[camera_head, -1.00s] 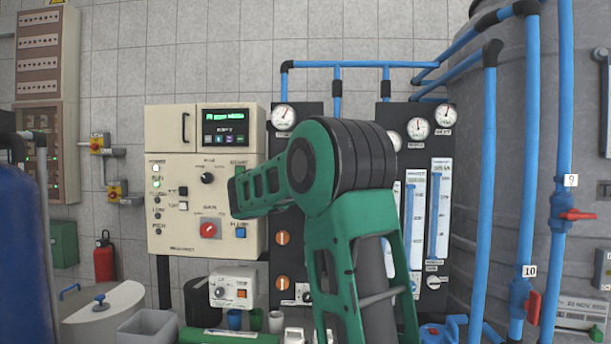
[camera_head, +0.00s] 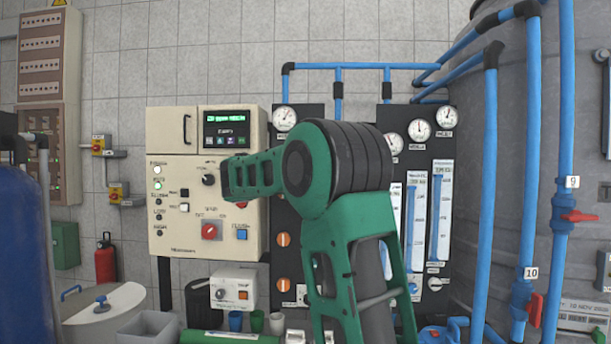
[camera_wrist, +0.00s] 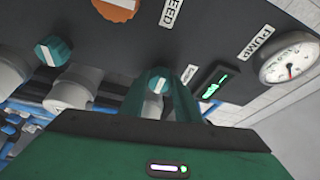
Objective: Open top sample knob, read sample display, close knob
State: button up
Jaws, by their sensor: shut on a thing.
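In the wrist view my gripper (camera_wrist: 163,96) reaches up to the dark panel, with its fingers closed around a small teal sample knob (camera_wrist: 157,82) bearing a white line. Beside that knob is a small black sample display (camera_wrist: 212,84) with lit green characters, blurred and too slanted to read. A second teal knob (camera_wrist: 53,50) with a white mark sits farther left on the same panel, clear of the fingers. In the head view my own arm hides the gripper and the held knob.
The wrist view shows a round gauge (camera_wrist: 290,60), an orange knob (camera_wrist: 118,7) and pale fittings (camera_wrist: 70,90) near the fingers. In the head view, a cream control cabinet (camera_head: 175,225) stands left, and blue pipes (camera_head: 484,200) and a grey tank (camera_head: 590,250) stand right.

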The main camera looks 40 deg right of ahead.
jog(key=shift+w+f, duration=0.15)
jog(key=shift+f, duration=0.05)
jog(key=o, duration=1)
jog(key=shift+o, duration=0.2)
jog(key=shift+r, duration=0.1)
jog(key=v, duration=1)
jog(key=shift+a, duration=0.4)
